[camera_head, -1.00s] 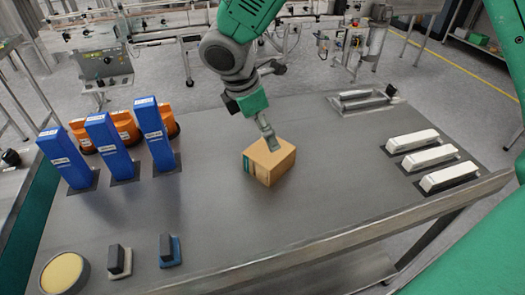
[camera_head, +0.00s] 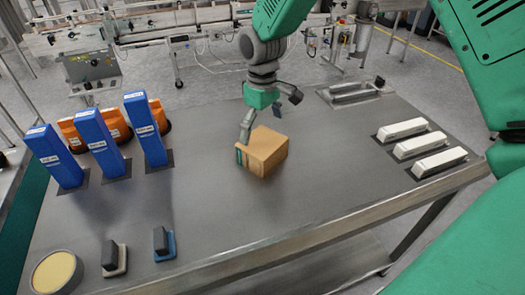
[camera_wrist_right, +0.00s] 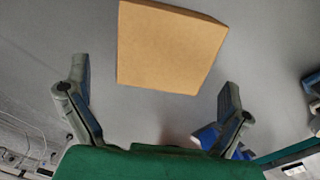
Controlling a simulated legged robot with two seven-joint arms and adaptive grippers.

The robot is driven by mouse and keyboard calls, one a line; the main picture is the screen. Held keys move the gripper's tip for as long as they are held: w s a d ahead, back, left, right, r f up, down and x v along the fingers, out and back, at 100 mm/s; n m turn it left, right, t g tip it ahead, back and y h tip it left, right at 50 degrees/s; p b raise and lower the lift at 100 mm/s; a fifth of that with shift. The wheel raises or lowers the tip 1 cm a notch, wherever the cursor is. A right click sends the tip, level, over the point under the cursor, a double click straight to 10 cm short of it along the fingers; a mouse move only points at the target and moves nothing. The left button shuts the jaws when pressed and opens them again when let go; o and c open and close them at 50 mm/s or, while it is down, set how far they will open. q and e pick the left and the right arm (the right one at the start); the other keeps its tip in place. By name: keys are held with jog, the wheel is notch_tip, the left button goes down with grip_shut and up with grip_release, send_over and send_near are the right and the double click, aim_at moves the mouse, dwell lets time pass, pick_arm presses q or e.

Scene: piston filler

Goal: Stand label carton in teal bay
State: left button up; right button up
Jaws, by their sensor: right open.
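The label carton is a brown cardboard box (camera_head: 265,152) on the grey table, a little right of its middle. A teal strip shows on its left side in the head view. My right gripper (camera_head: 269,113) is open just behind the carton, one finger close to its back left corner, the other raised behind it. I cannot tell whether that finger touches. In the right wrist view the carton (camera_wrist_right: 168,48) lies beyond the spread fingers of my right gripper (camera_wrist_right: 155,98), with nothing between them. My left gripper is not in view. I cannot make out a teal bay.
Several tall blue boxes (camera_head: 101,144) stand at the left, before orange items (camera_head: 110,124). White bars (camera_head: 421,147) lie in holders at the right. A metal tray (camera_head: 350,92) is at the back. A round yellow-topped dish (camera_head: 55,273) and two dark-handled blocks (camera_head: 164,245) are near the front.

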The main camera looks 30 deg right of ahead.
aim_at(262, 141)
jog(key=f, duration=0.4)
jog(key=shift+s+a+f, duration=0.15)
jog(key=shift+s+a, duration=0.2)
jog(key=shift+a, duration=0.05)
jog(key=shift+w+f, duration=0.1)
jog(key=shift+f, duration=0.35)
jog(key=shift+d, duration=0.2)
jog(key=c, duration=1)
jog(key=shift+c, duration=0.9)
